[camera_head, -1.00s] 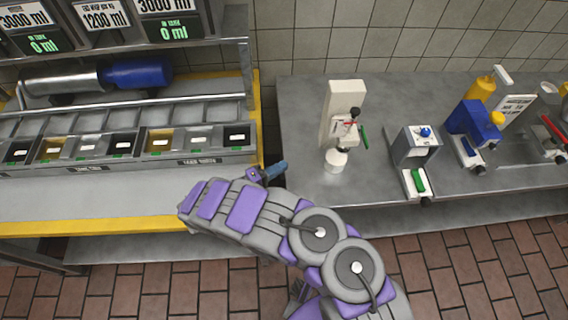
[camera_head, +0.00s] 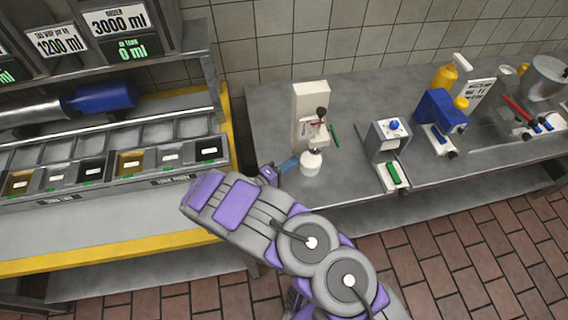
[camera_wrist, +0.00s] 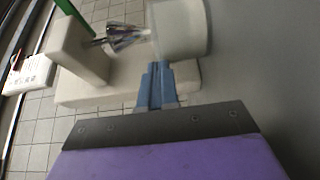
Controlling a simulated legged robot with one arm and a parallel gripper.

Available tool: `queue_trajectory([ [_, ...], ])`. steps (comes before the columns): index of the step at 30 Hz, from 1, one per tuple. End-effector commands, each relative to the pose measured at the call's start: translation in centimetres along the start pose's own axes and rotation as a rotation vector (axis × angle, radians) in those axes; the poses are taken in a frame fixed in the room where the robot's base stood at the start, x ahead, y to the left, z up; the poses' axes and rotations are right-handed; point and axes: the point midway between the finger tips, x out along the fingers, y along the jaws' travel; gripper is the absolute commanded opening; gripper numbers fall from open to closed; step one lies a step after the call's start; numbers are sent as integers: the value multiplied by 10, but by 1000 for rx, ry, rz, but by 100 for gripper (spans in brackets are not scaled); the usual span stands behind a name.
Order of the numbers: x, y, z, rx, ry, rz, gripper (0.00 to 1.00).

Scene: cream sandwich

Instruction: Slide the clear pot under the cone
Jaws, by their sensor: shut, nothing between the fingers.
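The pale, translucent pot (camera_head: 311,163) sits at the front foot of a cream-white machine (camera_head: 311,103) on the grey counter. In the wrist view, the pot (camera_wrist: 181,28) is at the top, right beside the tip of the shiny metal cone (camera_wrist: 124,38) on the machine (camera_wrist: 85,48). Whether the pot is directly under the cone is unclear. My gripper (camera_head: 291,163) is shut and empty at the pot's left side. In the wrist view, my blue fingers (camera_wrist: 156,80) point at the pot's wall, touching or almost touching it.
A grey device with a blue knob (camera_head: 393,126) and a blue machine (camera_head: 439,112) stand to the right. A yellow-edged bench with bins (camera_head: 131,163) is on the left, separated by a gap. The counter behind the cream machine is mostly clear.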

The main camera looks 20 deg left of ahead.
Motion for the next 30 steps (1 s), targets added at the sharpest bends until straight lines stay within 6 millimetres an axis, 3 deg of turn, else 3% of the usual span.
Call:
queue_trajectory([
  [10, -1, -4, -3, -8, 0, 2, 0],
  [21, 15, -2, 16, -5, -1, -1, 0],
  [30, 12, -3, 11, -5, 0, 1, 0],
])
